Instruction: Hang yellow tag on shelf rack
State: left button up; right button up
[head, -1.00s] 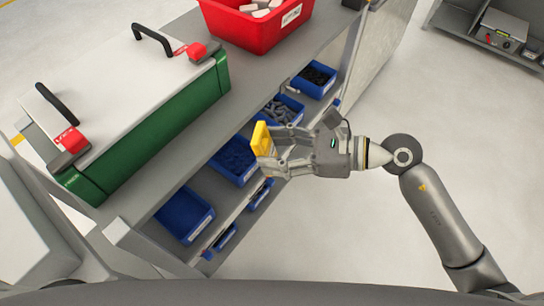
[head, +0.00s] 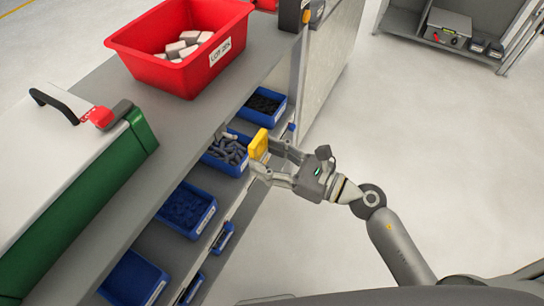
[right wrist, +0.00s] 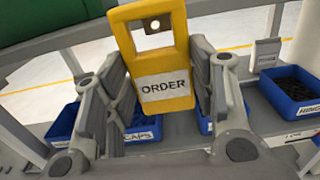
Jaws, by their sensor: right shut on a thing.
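My right gripper (head: 266,156) is shut on the yellow tag (head: 258,144) and holds it upright beside the open side of the shelf rack (head: 157,238). In the right wrist view, the tag (right wrist: 165,65) sits between the two fingers, with a hole near its top and a white label reading ORDER. The shelf rack holds several blue bins below the grey bench top. I cannot tell whether the tag touches the rack. My left gripper is not in view.
A red bin (head: 188,78) with pale blocks stands on the bench top, and a green case with a light lid (head: 50,130) is at left. Blue bins (head: 185,209) line the shelf. Open floor (head: 420,140) lies to the right; another shelf unit is at upper right.

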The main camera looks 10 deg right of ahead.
jog(key=shift+x, duration=0.9)
jog(key=shift+p+x, duration=0.3)
jog(key=shift+x, duration=0.7)
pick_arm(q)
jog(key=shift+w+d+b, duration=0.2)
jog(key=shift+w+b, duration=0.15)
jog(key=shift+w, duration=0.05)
pick_arm(e)
jog(key=shift+w+a+f, duration=0.45)
jog(key=shift+w+a, duration=0.2)
jog(key=shift+a, duration=0.2)
jog(key=shift+w+a+f, duration=0.4)
jog(key=shift+w+a, duration=0.25)
jog(key=shift+a, duration=0.15)
jog(key=o, duration=1.2)
jog(key=shift+c, duration=0.2)
